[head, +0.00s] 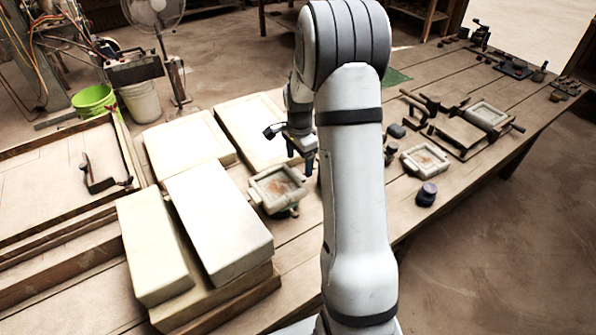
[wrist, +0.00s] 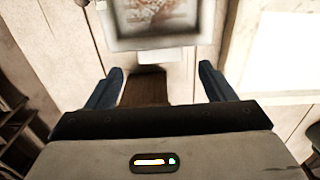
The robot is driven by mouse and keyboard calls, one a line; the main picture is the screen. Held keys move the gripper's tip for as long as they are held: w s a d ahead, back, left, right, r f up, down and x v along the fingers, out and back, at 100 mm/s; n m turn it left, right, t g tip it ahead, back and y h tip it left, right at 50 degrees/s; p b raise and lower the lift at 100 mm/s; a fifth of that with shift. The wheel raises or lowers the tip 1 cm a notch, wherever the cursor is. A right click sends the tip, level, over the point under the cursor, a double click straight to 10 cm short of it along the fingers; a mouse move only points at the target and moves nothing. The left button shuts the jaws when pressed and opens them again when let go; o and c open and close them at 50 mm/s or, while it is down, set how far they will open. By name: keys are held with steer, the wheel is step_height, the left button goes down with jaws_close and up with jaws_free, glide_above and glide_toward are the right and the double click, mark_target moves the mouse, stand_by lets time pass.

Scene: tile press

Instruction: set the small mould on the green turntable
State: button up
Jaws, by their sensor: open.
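A small pale square mould (head: 278,188) with a reddish-brown inside sits on a dark, mostly hidden support (head: 288,212) in the head view. I cannot tell for certain that this support is the green turntable. My gripper (head: 303,163) is open, just behind and right of this mould. In the wrist view, the mould's frame (wrist: 155,42) is at the top, beyond the fingertips. My gripper's blue fingers (wrist: 160,74) are apart, with a brown handle-like piece (wrist: 146,88) showing between them. Neither finger visibly touches it. Another pale framed mould (head: 425,160) lies farther right.
Large pale slabs (head: 218,215) are stacked at the left front, with more slabs (head: 188,142) behind. A dark blue round pot (head: 427,194) stands near the table's right edge. A wooden press with a framed tile (head: 487,115) is farther back. A green sheet (head: 396,77) lies behind my arm.

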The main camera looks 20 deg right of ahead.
step_height(320, 180, up, 6)
steer(key=s+a+r+n+t, duration=0.1)
steer(key=s+a+r+n, duration=0.6)
steer(key=s+r, duration=0.3)
steer(key=s+a+n, duration=0.2)
steer(key=s+n, duration=0.2)
steer(key=s, duration=0.4)
steer(key=s+a+n+t, duration=0.1)
steer(key=s+a+n, duration=0.2)
steer(key=s, duration=0.5)
steer(key=shift+n+t, duration=0.3)
steer(key=shift+n, duration=0.6)
steer(key=shift+c, duration=0.2)
